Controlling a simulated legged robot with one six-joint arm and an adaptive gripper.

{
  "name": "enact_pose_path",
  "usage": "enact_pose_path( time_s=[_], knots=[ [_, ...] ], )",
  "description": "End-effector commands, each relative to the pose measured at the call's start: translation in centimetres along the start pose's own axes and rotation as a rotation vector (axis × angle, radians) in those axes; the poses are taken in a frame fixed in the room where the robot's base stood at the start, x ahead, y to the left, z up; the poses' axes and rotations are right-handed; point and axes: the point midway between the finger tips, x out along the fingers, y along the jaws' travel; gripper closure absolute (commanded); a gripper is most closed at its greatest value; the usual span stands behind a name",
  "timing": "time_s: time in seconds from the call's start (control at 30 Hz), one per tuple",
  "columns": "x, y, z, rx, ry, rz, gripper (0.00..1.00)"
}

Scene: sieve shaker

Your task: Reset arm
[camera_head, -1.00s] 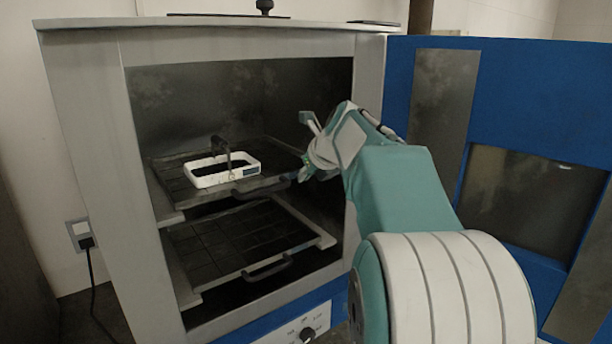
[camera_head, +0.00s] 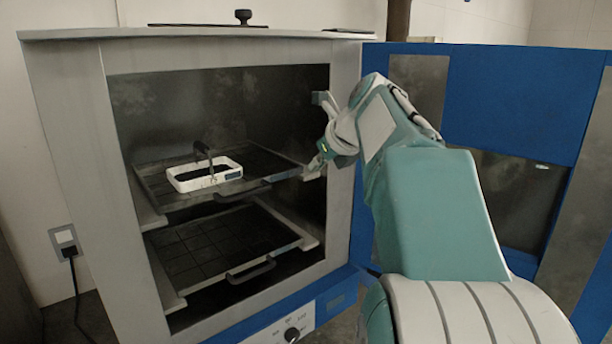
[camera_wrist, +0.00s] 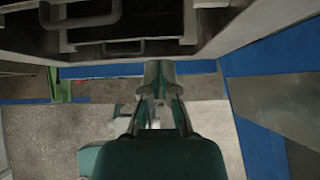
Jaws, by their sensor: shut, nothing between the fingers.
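My gripper (camera_head: 312,168) is at the right side of the open cabinet's mouth, near the right end of the upper shelf. It is shut and empty. In the wrist view the fingers (camera_wrist: 158,72) are close together, below the cabinet's front edge in the picture. My arm reaches up from the lower right in the head view. A white-rimmed tray with a dark inside and a dark handle (camera_head: 205,174) sits on the upper shelf (camera_head: 262,163), apart from my gripper.
The grey cabinet (camera_head: 75,125) stands open. Its blue door (camera_head: 510,88) is swung out to the right, behind my arm. A lower shelf (camera_head: 222,245) with a front handle is empty. A control knob (camera_head: 291,335) sits below. The floor shows in the wrist view.

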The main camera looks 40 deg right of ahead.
Motion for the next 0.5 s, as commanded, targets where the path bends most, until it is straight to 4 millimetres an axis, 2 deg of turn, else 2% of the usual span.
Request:
enact_pose_path(
  time_s=[0.13, 0.37, 0.5],
  knots=[
    [-1.1, 0.2, 0.0, -0.001, 0.001, 0.000, 1.00],
    [-1.2, 0.1, -0.1, -0.005, 0.002, 0.001, 1.00],
    [-0.8, 2.2, -0.8, -0.150, 0.023, 0.014, 1.00]
  ],
)
